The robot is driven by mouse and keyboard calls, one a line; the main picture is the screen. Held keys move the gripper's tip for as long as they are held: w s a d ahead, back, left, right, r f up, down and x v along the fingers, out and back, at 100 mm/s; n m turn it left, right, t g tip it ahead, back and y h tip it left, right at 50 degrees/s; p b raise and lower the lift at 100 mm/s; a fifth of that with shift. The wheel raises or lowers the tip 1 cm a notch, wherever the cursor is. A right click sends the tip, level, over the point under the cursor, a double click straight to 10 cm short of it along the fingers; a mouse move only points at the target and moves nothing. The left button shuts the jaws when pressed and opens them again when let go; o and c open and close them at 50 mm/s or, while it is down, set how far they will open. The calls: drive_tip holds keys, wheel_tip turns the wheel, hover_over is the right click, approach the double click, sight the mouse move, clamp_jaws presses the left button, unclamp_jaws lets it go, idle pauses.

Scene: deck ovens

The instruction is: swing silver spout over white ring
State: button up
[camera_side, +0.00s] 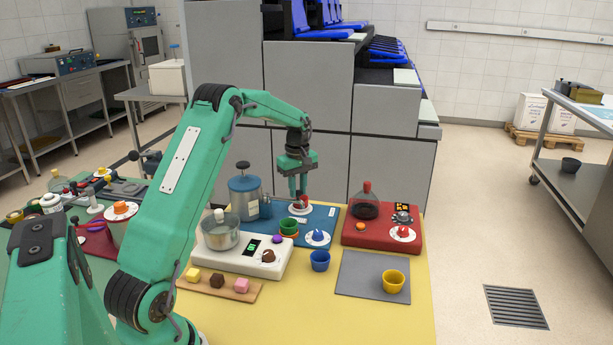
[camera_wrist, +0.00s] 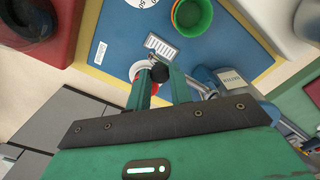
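My gripper (camera_wrist: 159,74) points down over the blue board (camera_wrist: 208,52), its two fingers apart with a dark rounded piece (camera_wrist: 159,73) between their tips. I cannot tell whether they press on it. Below the tips lies a white disc with red on it (camera_wrist: 140,68); in the side view my gripper (camera_side: 298,193) stands at a red knob on this disc (camera_side: 298,211). A blue-grey tank (camera_side: 244,199) stands just left of my gripper there; a small tap-like part (camera_side: 266,208) is at its side.
A green cup (camera_side: 288,228) and a blue knob on a white dial (camera_side: 317,238) are in front. A silver pot (camera_side: 219,234) sits on the white unit. The grey mat (camera_side: 362,276) holds a yellow cup (camera_side: 393,283).

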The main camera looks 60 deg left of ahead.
clamp_jaws()
drive_tip(key=shift+a, duration=0.1)
drive_tip(key=w+a+n, duration=0.1)
drive_tip(key=n, duration=0.1)
drive_tip(key=a+n, duration=0.1)
drive_tip(key=w+a+n, duration=0.1)
drive_tip(key=a+n, duration=0.1)
drive_tip(key=shift+w+a+r+n, duration=0.1)
drive_tip(key=shift+w+n, duration=0.2)
drive_tip(key=shift+w+a+n, duration=0.15)
drive_tip(key=shift+a+n, duration=0.75)
drive_tip(key=shift+n, duration=0.2)
drive_tip(key=o, duration=0.8)
unclamp_jaws()
drive_tip(key=shift+c, duration=0.2)
